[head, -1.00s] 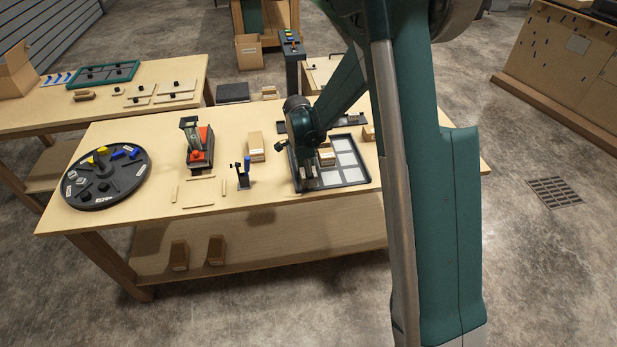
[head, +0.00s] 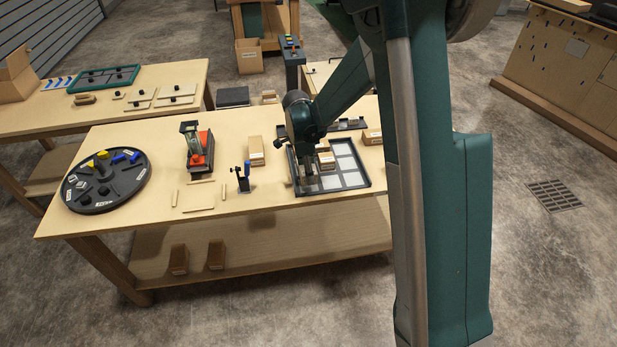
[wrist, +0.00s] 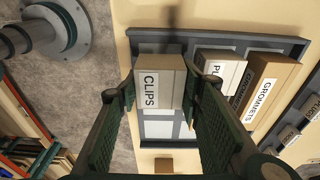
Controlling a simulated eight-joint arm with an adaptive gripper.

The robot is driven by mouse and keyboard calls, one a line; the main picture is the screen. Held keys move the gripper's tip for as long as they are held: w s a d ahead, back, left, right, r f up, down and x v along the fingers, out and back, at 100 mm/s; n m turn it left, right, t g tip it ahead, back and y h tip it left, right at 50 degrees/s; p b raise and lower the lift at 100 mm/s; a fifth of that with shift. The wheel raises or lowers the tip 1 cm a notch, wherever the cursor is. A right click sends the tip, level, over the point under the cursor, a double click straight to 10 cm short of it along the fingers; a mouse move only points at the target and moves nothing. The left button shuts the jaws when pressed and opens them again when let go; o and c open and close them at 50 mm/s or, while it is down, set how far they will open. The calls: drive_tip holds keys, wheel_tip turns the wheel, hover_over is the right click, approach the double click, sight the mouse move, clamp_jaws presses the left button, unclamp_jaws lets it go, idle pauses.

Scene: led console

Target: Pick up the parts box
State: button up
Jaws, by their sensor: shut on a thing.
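A tan parts box labelled CLIPS (wrist: 159,82) is between the two green fingers of my gripper (wrist: 158,92) in the wrist view. My gripper is shut on it, one finger against each side. In the head view my gripper (head: 307,178) points down over the left part of the dark-rimmed tray (head: 349,185). I cannot tell there which box is in it, or how high it is held.
A box labelled GROMMETS (wrist: 269,85) and a box with a partly hidden label (wrist: 219,72) stand close to the right in the wrist view. A turntable (head: 106,183), a red device (head: 199,150) and a small stand (head: 244,180) lie left on the table.

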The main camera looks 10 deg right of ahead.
drive_tip(key=shift+r, duration=3.35)
drive_tip(key=shift+w+d, duration=0.1)
drive_tip(key=w+d, duration=0.2)
drive_tip(key=w, duration=0.1)
drive_tip(key=w+d, duration=0.5)
drive_tip(key=w, duration=0.1)
drive_tip(key=shift+w+d+r+p, duration=0.15)
drive_tip(key=shift+w+d+p, duration=0.15)
drive_tip(key=shift+d+p, duration=0.1)
drive_tip(key=w+d, duration=0.8)
drive_tip(key=d, duration=0.2)
drive_tip(key=shift+w, duration=0.15)
drive_tip(key=shift+f, duration=3.15)
drive_tip(key=shift+f, duration=0.1)
drive_tip(key=shift+f, duration=1.8)
